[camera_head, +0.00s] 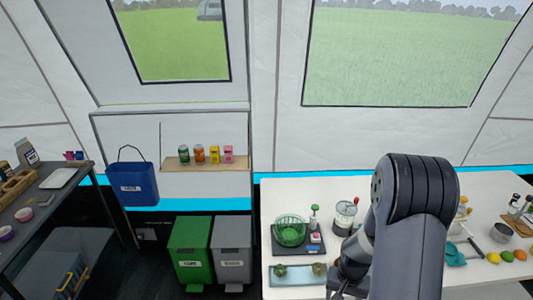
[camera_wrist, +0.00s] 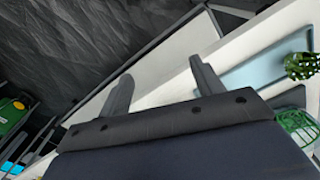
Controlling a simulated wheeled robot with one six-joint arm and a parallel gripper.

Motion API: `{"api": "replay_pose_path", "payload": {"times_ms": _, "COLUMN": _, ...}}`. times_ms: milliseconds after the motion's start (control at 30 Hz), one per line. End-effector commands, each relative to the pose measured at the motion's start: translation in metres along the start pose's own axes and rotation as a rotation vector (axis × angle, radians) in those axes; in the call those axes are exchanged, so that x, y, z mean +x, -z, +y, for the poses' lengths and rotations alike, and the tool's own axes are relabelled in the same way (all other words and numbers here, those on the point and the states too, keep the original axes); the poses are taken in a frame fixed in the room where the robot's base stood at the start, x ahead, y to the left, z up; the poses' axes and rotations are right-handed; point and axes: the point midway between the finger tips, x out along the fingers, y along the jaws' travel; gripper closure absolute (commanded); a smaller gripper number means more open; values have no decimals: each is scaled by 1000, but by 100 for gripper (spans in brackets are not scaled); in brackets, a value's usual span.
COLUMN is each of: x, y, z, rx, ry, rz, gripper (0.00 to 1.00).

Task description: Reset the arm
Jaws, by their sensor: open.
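My gripper (camera_wrist: 163,86) is open in the wrist view, with its two fingers spread apart and nothing visible between them. In the head view my arm reaches over the white table (camera_head: 480,190) from the lower right. The gripper end (camera_head: 343,287) hangs low near the table's front, just right of a light blue tray (camera_head: 283,281). My forearm hides part of the table behind it.
Green round vegetables lie on the tray; one (camera_wrist: 301,66) shows in the wrist view. A green basket (camera_head: 290,230) and a glass jar (camera_head: 345,213) stand behind. Fruit and a metal pot (camera_head: 501,233) are right. Two bins (camera_head: 191,250) stand left of the table.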

Motion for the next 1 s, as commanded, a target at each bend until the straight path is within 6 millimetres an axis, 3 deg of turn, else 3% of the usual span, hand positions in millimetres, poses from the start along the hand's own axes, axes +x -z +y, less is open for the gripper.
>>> {"api": "replay_pose_path", "payload": {"times_ms": 300, "x": 53, "y": -7, "z": -31, "rx": -157, "ry": -1, "rz": -3, "gripper": 37}}
{"api": "replay_pose_path", "payload": {"times_ms": 600, "x": 93, "y": -17, "z": -54, "rx": -283, "ry": 0, "rz": -2, "gripper": 37}}
{"api": "replay_pose_path", "payload": {"times_ms": 1000, "x": 108, "y": -22, "z": -62, "rx": -329, "ry": 0, "rz": 1, "gripper": 37}}
